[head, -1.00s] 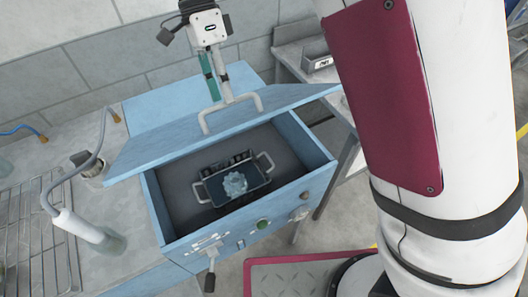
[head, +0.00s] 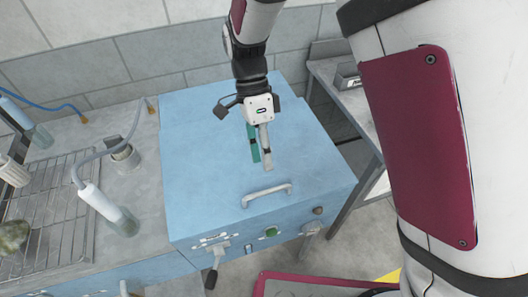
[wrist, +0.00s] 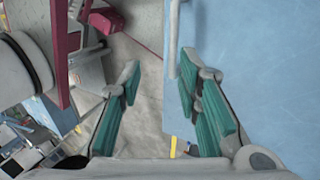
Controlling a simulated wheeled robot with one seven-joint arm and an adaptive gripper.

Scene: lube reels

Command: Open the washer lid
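The blue washer lid (head: 215,145) lies shut on the washer body, in the head view. Its pale bar handle (head: 267,194) runs along the front part of the lid. The inside of the washer is hidden. My gripper (head: 261,163) is over the lid, just behind the handle in the picture, and holds nothing. In the wrist view my gripper (wrist: 160,82) has its green-padded fingers spread apart. The right finger is over the blue lid (wrist: 270,60) and the left one is over the floor. A pale bar, likely the handle (wrist: 173,40), shows just beyond the right fingertip.
The washer front carries a green button (head: 271,232), knobs and a lever (head: 212,276). A hose with a white nozzle (head: 97,204) and a wire rack (head: 62,215) are on the left counter. A grey side table (head: 335,85) stands to the right.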

